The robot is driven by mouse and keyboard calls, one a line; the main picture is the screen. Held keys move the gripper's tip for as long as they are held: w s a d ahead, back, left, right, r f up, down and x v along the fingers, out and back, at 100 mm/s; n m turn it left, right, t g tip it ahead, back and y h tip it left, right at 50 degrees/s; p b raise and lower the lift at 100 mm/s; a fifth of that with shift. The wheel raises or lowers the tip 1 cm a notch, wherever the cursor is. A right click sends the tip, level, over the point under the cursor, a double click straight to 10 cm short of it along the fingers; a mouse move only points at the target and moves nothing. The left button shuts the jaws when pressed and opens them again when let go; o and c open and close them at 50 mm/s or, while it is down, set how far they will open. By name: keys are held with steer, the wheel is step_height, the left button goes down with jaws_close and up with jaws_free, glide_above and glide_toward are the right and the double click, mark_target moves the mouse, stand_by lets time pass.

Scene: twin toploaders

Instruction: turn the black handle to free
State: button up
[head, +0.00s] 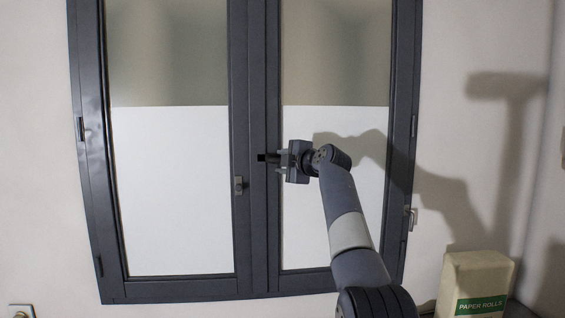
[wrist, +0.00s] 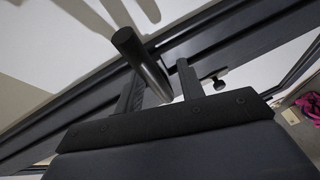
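The black handle (head: 263,157) is a short dark bar on the middle stile of the dark-framed window, and it looks roughly horizontal in the head view. In the wrist view the handle (wrist: 141,60) is a thick black rod slanting between my two fingers. My gripper (head: 279,162) is at the handle, coming from the right. In the wrist view my gripper (wrist: 160,86) has its fingers apart, one on each side of the rod. A gap shows on the right finger's side; contact with the left finger is unclear.
A grey handle (head: 239,184) sits on the left sash, lower and left of my gripper. A small latch (head: 411,218) is on the right frame edge. A paper rolls package (head: 475,280) stands at the lower right. The wall on the right is bare.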

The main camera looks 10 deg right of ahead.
steer(key=shift+s+d+f+b, duration=0.1)
steer(key=shift+s+d+b, duration=0.3)
steer(key=shift+b, duration=0.15)
steer(key=b+v, duration=0.6)
steer(key=v, duration=0.3)
steer(key=shift+s, duration=0.35)
